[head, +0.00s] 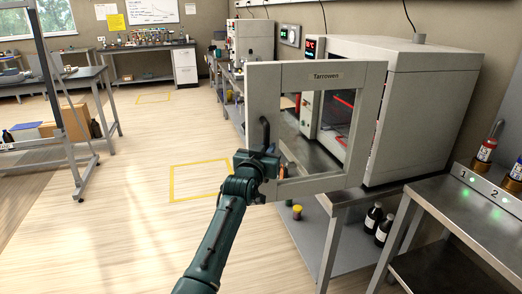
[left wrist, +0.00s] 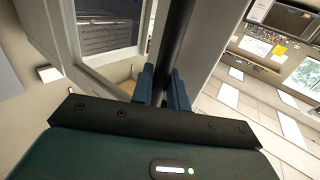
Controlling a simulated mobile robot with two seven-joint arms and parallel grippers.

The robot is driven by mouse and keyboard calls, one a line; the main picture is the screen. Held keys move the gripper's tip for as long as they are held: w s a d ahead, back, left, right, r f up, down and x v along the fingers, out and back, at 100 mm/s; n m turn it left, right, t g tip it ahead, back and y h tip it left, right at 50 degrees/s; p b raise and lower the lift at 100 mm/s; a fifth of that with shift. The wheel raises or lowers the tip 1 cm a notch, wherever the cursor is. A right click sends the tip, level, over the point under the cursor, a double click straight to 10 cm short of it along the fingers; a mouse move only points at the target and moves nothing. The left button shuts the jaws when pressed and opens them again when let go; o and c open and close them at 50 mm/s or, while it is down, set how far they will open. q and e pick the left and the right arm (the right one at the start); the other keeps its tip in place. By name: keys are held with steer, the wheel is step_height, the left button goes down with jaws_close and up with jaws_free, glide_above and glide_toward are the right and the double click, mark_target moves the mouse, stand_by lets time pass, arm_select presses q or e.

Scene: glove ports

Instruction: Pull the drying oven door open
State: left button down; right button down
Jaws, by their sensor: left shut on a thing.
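The drying oven (head: 420,100) is a large pale cabinet on a bench at the right. Its door (head: 374,130), a pale frame with a window and the label "Tarrowen", stands swung well out from the oven front. The dark upright handle (head: 265,133) is on the door's left side. My left gripper (head: 264,160) is shut on the handle's lower part. In the left wrist view its blue fingers (left wrist: 161,88) lie on either side of the dark handle bar (left wrist: 176,40). The door partly hides the oven's interior. My right gripper is not in view.
A steel bench (head: 450,205) with bottles in numbered holders stands at the right front. Dark bottles (head: 374,216) stand on the shelf below the oven. A metal frame stand (head: 62,100) is at the left. The floor (head: 110,220) left of my arm is clear.

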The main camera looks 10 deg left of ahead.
arm_select(q)
steer(key=shift+s+d+r, duration=0.15)
steer(key=shift+d+r, duration=0.15)
steer(key=shift+d, duration=0.1)
steer(key=c, duration=1.5)
jaws_free()
steer(key=shift+d+f, duration=0.1)
steer(key=shift+o, duration=0.3)
steer(key=shift+a+f, duration=0.15)
steer(key=shift+a, duration=0.1)
